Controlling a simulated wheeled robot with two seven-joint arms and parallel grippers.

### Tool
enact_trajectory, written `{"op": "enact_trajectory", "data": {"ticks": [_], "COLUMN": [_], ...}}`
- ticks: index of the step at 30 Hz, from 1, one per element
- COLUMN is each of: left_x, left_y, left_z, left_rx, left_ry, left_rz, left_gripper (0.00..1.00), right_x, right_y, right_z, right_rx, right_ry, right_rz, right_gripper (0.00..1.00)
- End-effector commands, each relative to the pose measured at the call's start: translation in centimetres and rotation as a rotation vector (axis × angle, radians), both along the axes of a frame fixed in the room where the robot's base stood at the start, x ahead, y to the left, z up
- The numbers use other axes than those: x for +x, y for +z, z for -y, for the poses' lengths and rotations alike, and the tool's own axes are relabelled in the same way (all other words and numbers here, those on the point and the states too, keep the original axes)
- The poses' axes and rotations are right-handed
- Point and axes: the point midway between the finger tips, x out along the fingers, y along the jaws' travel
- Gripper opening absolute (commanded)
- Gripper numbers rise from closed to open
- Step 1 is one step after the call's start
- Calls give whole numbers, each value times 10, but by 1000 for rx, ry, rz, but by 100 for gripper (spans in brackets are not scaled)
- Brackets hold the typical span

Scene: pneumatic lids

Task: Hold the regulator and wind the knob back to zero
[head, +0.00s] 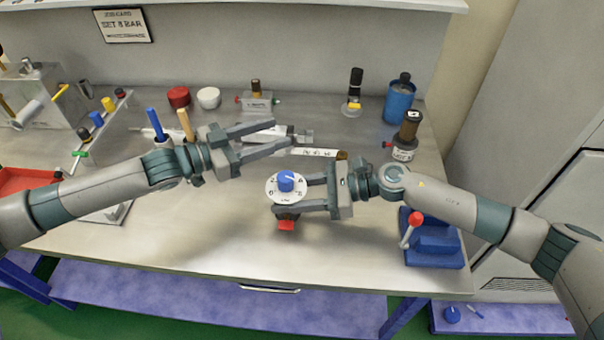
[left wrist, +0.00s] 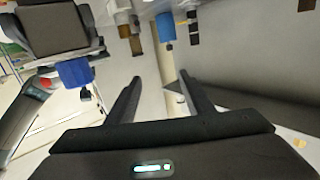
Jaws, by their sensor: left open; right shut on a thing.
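The regulator (head: 287,213) has a white dial (head: 273,190) with a blue knob (head: 286,181) on top and a red part (head: 286,225) below. My right gripper (head: 304,194) is shut on the regulator from the right and holds it over the front middle of the bench. My left gripper (head: 274,136) is open and empty, behind and above the regulator, with its fingers pointing right. In the left wrist view its open fingers (left wrist: 152,88) show nothing between them. The gripper hides part of the regulator's body.
A job card (head: 123,25) on the back wall reads "SET 5 BAR" or similar, small to read. A blue block with a red-knobbed lever (head: 432,245) stands at right. A blue canister (head: 399,98) and a brown-topped bottle (head: 405,138) stand behind. The front middle of the bench (head: 200,235) is clear.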

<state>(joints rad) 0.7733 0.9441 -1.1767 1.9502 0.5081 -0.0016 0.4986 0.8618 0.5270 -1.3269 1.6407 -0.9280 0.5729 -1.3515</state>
Motion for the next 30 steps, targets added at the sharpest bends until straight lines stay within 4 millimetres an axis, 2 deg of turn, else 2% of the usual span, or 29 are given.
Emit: {"op": "enact_trajectory", "data": {"ticks": [1, 4, 9, 13, 18, 30], "left_x": [-10, -31, -86, -112, -125, -124], "left_y": [-8, -18, -34, -40, -41, -41], "left_z": [-16, -38, -33, -31, -30, -28], "left_rx": [7, 16, -57, -91, -107, -107], "left_ry": [-6, -43, -148, -198, -222, -222], "left_rz": [21, 62, 30, 11, 4, 4], "left_gripper": [48, 48, 48, 48, 48, 48], "right_x": [-1, -1, 0, 0, 0, 0], "right_y": [-4, -3, -3, -3, -2, -2], "right_z": [1, 1, 0, 0, 0, 0], "right_rx": [-4, -4, -4, -3, -3, -2], "right_ry": [0, 0, 0, 0, -1, -1], "right_rz": [-2, -1, -1, -1, -1, 0], "right_gripper": [22, 22, 22, 22, 22, 22]}}
